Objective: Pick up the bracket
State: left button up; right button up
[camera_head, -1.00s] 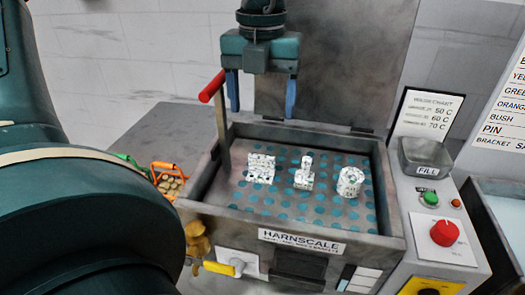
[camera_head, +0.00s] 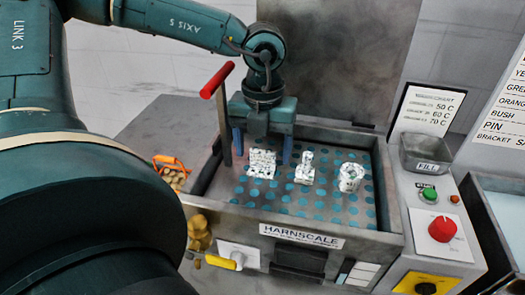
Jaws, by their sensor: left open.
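Three white speckled parts stand in the open furnace chamber, on a floor with blue-green dots. The left one is a blocky piece (camera_head: 262,163), which looks like the bracket. The middle one is a stepped pin-like piece (camera_head: 305,169), and the right one is a round bush-like piece (camera_head: 350,177). My left gripper (camera_head: 263,150) is open above and around the blocky piece, with one blue finger at its left and the other at its right. I cannot tell whether the fingers touch it. My right gripper is not in view.
The chamber walls (camera_head: 388,192) surround the parts, and a red-handled lever (camera_head: 217,80) rises at the left beside my gripper. The raised lid (camera_head: 325,60) stands behind. A control panel (camera_head: 441,229) is at right, an orange-handled basket (camera_head: 171,170) at left.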

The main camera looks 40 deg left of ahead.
pick_arm(q)
jog(key=shift+f, duration=0.9)
jog(key=shift+c, duration=0.2)
jog(key=c, duration=1.2)
jog(key=shift+o, duration=0.2)
jog(key=shift+r, duration=0.1)
notch_tip(320, 180, up, 18)
jog(key=shift+b, duration=0.4)
